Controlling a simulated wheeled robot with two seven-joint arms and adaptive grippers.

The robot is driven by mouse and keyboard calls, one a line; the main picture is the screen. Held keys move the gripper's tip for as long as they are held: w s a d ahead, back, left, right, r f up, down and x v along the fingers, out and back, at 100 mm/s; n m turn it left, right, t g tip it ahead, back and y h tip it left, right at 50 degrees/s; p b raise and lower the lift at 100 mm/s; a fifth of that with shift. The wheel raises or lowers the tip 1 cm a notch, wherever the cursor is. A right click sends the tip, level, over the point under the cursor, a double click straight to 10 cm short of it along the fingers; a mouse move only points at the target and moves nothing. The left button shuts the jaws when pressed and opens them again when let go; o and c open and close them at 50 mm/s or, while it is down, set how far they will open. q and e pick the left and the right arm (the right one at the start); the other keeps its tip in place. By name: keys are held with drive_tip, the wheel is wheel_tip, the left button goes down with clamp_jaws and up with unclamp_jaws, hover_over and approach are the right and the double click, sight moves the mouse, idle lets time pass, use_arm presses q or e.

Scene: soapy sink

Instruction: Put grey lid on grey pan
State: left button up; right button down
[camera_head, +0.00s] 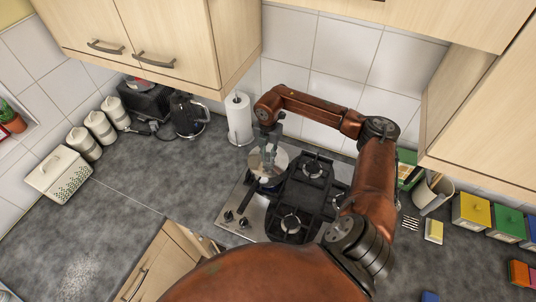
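A light grey round piece (283,158) shows at the back left of the stove, partly behind my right gripper. It looks like the grey lid or the top of the grey pan; I cannot tell which. A dark part under its front edge may belong to the pan. My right gripper (263,166) points down at this piece, at its left side. The fingers are small and overlap the grey piece, so I cannot tell whether they are open or shut on it. My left gripper is not in view.
The black-grated stove (290,224) has several burners and knobs. A paper towel roll (239,120) stands left of my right gripper, with a black kettle (188,115) farther left. The left counter (140,185) has free room. Coloured boxes (470,212) stand at the right.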

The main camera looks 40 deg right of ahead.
drive_tip(key=c, duration=1.7)
unclamp_jaws()
drive_tip(key=shift+o, duration=0.5)
drive_tip(key=o, duration=0.4)
drive_tip(key=shift+r, duration=0.15)
drive_tip(key=shift+r+p, duration=1.8)
drive_tip(key=shift+r, duration=1.6)
